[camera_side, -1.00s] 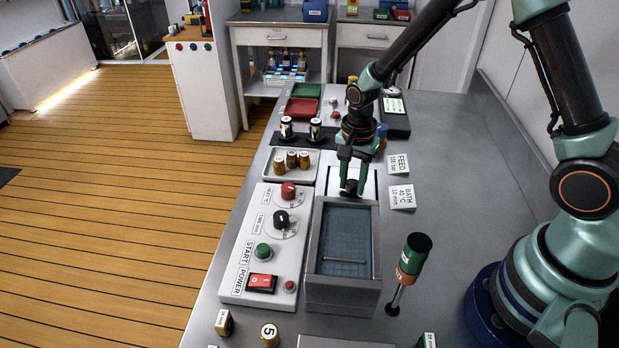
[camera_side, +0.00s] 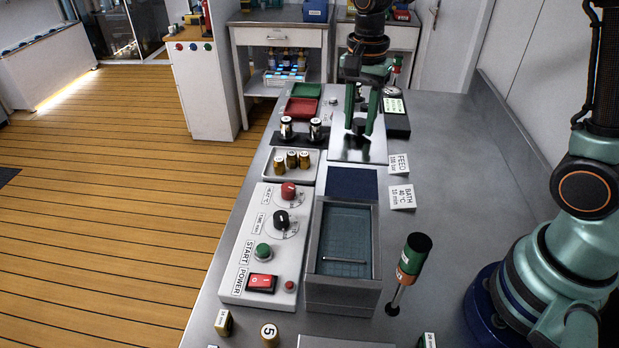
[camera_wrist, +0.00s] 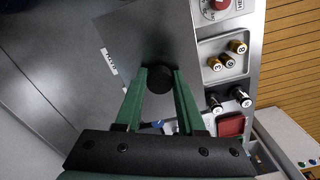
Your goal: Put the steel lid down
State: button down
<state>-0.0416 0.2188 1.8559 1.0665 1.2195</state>
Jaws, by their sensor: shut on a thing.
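The steel lid (camera_side: 350,150) is a flat pale plate with a black knob, beyond the blue mat (camera_side: 352,184) in the side view. My gripper (camera_side: 360,128) is shut on the lid's knob. In the wrist view the lid (camera_wrist: 150,35) shows as a grey plate, with its black knob (camera_wrist: 158,80) between the green fingers of my gripper (camera_wrist: 159,84). I cannot tell whether the lid touches the bench. The open bath tank (camera_side: 312,262) stands nearer the camera, with a thin bar handle inside.
FEED (camera_side: 398,164) and BATH cards stand right of the mat. The right of the bench is mostly clear.

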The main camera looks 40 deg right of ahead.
aim_at(359, 122)
notch_tip(359, 122, up, 4)
jog(key=shift+a+f, duration=0.1)
jog(key=s+a+r, duration=1.2)
jog(key=s+a, duration=0.1)
jog(key=a, duration=0.2)
notch_tip(359, 122, down, 20)
jog(key=shift+r, duration=0.25)
jog(key=shift+s+d+f, duration=0.1)
jog(key=shift+f, duration=0.5)
jog(key=c, duration=0.5)
grip_release()
